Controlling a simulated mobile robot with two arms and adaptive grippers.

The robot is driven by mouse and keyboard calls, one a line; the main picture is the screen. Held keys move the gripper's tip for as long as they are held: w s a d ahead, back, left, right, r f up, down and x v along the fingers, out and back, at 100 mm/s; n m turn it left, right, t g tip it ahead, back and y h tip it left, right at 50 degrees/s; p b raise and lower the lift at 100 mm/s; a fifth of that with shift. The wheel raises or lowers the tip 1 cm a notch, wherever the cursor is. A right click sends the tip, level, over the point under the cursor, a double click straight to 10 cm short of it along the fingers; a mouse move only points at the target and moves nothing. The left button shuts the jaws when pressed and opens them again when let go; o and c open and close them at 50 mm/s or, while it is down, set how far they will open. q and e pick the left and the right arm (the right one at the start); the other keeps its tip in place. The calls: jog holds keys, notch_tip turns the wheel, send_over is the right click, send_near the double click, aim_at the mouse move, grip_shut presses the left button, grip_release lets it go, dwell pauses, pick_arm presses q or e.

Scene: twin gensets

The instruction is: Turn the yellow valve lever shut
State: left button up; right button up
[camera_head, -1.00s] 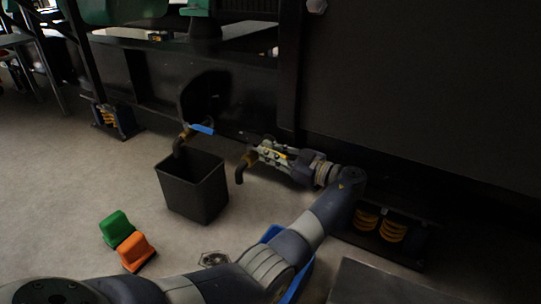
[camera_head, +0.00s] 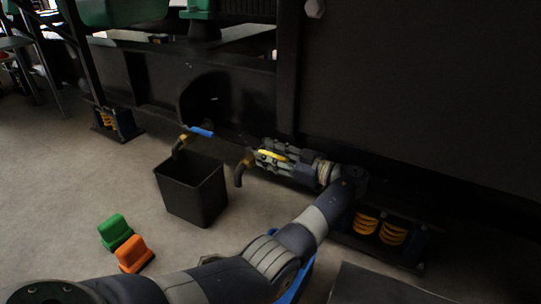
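The yellow valve lever (camera_head: 271,155) is at the low pipe stub with a brass-coloured valve body (camera_head: 248,160) and a dark downturned spout. It lies roughly in line with my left gripper (camera_head: 268,156), which reaches it from the right. The two fingers appear spread, one above and one below the lever, with the yellow strip showing between them. Whether either finger touches it is too small to tell. My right gripper is not in view.
A second valve with a blue lever (camera_head: 201,132) sits to the left, above a black bin (camera_head: 193,190). Green (camera_head: 115,231) and orange (camera_head: 134,254) blocks lie on the floor. The dark genset frame (camera_head: 420,95) rises close behind my gripper. Orange springs (camera_head: 380,229) stand beneath it.

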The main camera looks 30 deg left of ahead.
pick_arm(q)
jog(key=d, duration=0.7)
jog(key=shift+w+d, duration=0.2)
jog(key=shift+d, duration=0.05)
dwell(0.4)
